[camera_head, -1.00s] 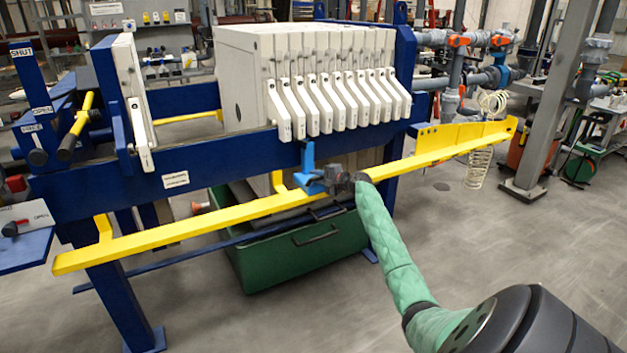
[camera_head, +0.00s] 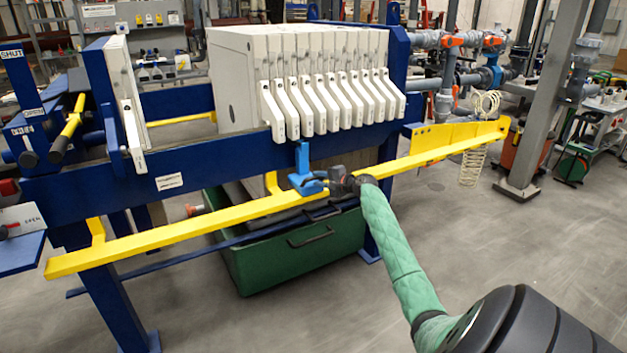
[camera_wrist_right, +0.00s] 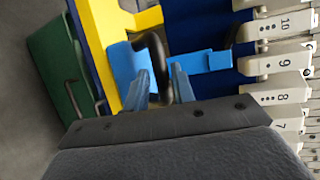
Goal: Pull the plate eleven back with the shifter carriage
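The blue shifter carriage (camera_head: 303,176) sits on the yellow rail (camera_head: 200,222) below the white plate stack; it also shows in the wrist view (camera_wrist_right: 212,62). My right gripper (camera_head: 338,182) is at the carriage's right side. In the wrist view its two blue fingers (camera_wrist_right: 160,88) stand apart, one on each side of a dark bent handle (camera_wrist_right: 150,43), with narrow gaps showing. Plate handles marked 10 (camera_wrist_right: 275,27), 9 (camera_wrist_right: 280,62), 8 and 7 line the right of the wrist view. I cannot make out plate eleven's number. My left gripper is not in view.
A separate white plate (camera_head: 125,105) stands at the left with an open gap before the stack. A green tub (camera_head: 295,250) is beneath the press. A grey post (camera_head: 545,110) stands at the right. The floor in front is clear.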

